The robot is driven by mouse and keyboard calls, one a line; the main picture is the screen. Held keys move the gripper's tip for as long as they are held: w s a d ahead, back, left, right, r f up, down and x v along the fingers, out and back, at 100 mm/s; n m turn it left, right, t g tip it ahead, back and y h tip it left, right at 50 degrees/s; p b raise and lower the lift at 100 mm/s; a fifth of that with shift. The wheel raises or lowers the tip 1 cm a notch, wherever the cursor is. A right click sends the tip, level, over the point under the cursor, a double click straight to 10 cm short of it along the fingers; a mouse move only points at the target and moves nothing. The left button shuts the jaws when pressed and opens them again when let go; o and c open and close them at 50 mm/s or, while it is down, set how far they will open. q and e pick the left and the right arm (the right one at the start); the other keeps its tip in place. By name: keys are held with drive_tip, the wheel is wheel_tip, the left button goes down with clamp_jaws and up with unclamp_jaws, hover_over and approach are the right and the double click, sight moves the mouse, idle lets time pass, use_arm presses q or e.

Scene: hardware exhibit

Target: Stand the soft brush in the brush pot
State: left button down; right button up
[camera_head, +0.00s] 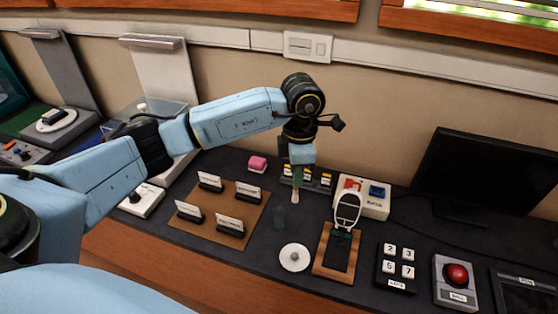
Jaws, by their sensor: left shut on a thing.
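My left gripper (299,166) points down over the back middle of the bench. It is shut on the soft brush (296,187), which hangs below it roughly upright, green above and pale at the lower end. The gripper hides the brush's top. My right gripper is not in view.
A white disc (295,257) lies in front of the pot. A brown board (219,213) with several card holders is left. A wooden stand (339,254) with a white device is right. Small yellow-topped blocks (318,179) sit behind the brush.

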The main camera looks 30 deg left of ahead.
use_arm(q)
drive_tip(key=a+f+n+p, duration=0.2)
drive_tip(key=a+n+p, duration=0.25)
drive_tip(key=n, duration=1.65)
wheel_tip(320, 180, down, 11)
drive_tip(key=b, duration=0.9)
drive_tip(key=shift+w+a+b, duration=0.3)
drive_tip(key=shift+a, duration=0.15)
drive_tip(key=c, duration=1.3)
unclamp_jaws()
drive_tip(key=shift+c, duration=0.2)
wheel_tip(320, 180, up, 13)
drive_tip(key=shift+r, duration=0.15)
